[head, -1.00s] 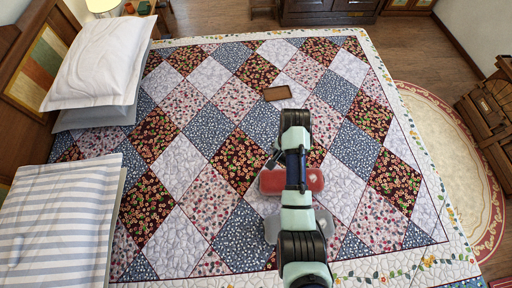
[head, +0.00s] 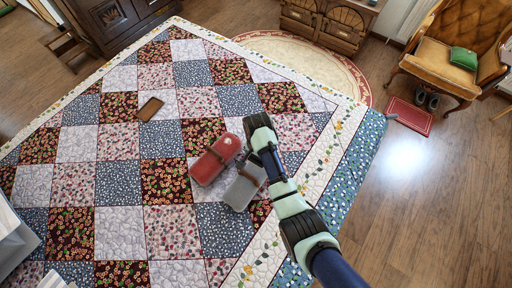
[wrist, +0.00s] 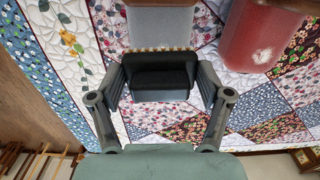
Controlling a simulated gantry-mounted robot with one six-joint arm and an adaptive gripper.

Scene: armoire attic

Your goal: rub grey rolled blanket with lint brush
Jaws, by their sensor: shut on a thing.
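The grey rolled blanket (head: 245,185) lies on the patchwork bed cover beside a red rolled blanket (head: 215,160), with my arm over its right side. In the wrist view the grey blanket (wrist: 160,25) is at the top centre, straight beyond the fingers. My gripper (wrist: 160,78) is shut on the lint brush (wrist: 160,85), a black block with a tan bristle edge facing the grey blanket. Whether the bristles touch the blanket I cannot tell. In the head view my arm mostly hides the gripper and brush.
The red blanket (wrist: 262,35) is close on the right in the wrist view. A flat brown object (head: 150,108) lies farther off on the bed cover. An orange armchair (head: 455,60) stands on the wooden floor at upper right. The bed's right edge is close to my arm.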

